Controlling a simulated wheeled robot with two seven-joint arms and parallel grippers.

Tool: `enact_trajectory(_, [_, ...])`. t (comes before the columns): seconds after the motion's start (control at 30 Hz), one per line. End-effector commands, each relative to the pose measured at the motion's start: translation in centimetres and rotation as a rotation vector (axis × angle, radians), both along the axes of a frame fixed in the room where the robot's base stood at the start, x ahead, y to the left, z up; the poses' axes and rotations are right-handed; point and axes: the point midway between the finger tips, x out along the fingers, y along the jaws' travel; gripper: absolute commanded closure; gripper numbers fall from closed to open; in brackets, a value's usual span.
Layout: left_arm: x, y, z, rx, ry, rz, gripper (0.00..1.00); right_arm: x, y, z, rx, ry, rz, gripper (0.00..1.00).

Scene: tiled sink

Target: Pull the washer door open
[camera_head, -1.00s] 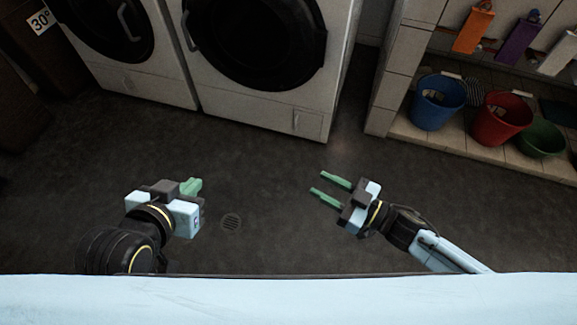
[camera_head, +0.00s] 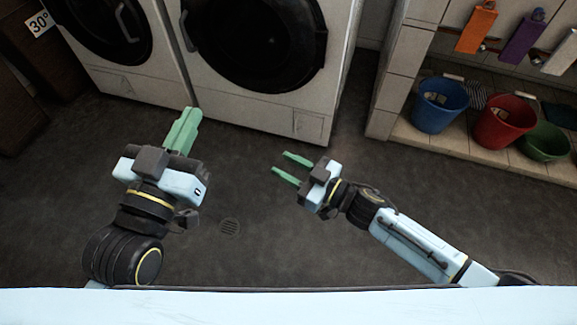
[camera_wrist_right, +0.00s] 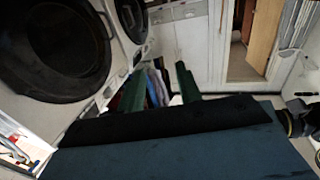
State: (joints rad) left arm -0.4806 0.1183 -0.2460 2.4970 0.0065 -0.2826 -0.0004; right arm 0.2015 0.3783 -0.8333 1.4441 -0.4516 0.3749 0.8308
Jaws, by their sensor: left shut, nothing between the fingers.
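Two white front-loading washers stand at the back in the head view: the right washer (camera_head: 260,113) and the left washer (camera_head: 150,88). My right gripper (camera_head: 284,164) is open and empty above the floor. Its spread fingers also show in the right wrist view (camera_wrist_right: 158,85).
A tiled shelf (camera_head: 455,143) at the right holds a blue bucket (camera_head: 438,105), a red bucket (camera_head: 503,124) and a green basin (camera_head: 545,143). A tiled pillar (camera_head: 392,95) stands beside the right washer. The dark floor (camera_head: 255,245) with a drain is clear.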

Motion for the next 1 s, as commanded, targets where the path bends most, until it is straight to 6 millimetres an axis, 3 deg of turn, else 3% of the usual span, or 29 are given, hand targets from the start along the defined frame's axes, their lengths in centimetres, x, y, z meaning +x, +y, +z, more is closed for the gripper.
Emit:
enact_trajectory(0.23, [-0.01,-0.02,0.11,-0.001,-0.005,0.000,1.00,0.02,0.06,0.02,0.000,0.000,0.000,0.65])
enact_trajectory(0.5, [-0.01,-0.01,0.06,-0.001,-0.003,0.000,1.00,0.03,0.04,0.03,0.001,-0.001,0.000,0.99])
enact_trajectory(1.0, [-0.01,-0.01,0.03,-0.001,-0.002,0.000,1.00,0.02,0.03,0.02,0.000,0.000,0.000,1.00])
